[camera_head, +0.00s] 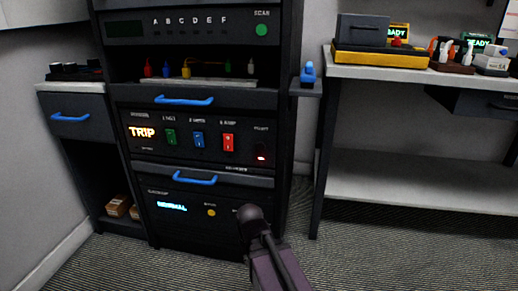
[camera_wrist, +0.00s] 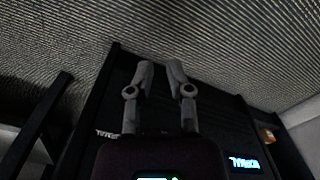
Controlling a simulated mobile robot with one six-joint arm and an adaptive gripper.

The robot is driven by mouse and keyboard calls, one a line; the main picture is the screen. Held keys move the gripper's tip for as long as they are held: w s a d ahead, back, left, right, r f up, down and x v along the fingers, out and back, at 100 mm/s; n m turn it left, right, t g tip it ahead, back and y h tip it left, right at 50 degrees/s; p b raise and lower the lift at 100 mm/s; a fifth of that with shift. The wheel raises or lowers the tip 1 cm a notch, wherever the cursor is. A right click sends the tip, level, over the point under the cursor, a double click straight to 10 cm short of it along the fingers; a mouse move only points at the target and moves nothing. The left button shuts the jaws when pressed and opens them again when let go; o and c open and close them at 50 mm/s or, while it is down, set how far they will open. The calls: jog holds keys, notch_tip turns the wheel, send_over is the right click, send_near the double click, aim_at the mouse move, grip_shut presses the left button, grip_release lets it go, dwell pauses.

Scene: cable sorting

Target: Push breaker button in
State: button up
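The breaker panel (camera_head: 195,152) in the head view shows a lit TRIP display (camera_head: 142,132) and green, blue and red switches. At its right end is a small dark round button (camera_head: 261,149) with a red glow at its lower edge; its depth is too dark to judge. My arm rises from the bottom of the head view, below and apart from this button. My gripper (camera_wrist: 161,66) in the wrist view has two grey fingers with a narrow gap between them and nothing visible in it. The button cannot be made out in the wrist view.
A blue-handled drawer (camera_head: 195,178) and a lower panel with a cyan display (camera_head: 172,207) sit below the breaker panel. Cables and a shelf (camera_head: 185,82) are above. A workbench (camera_head: 400,73) with boxes stands right. Striped floor (camera_head: 370,250) lies clear in front.

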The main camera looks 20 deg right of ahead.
notch_tip(320, 180, up, 21)
jog(key=p, duration=2)
jog(key=shift+r+p, duration=0.15)
jog(key=shift+p, duration=0.2)
grip_shut()
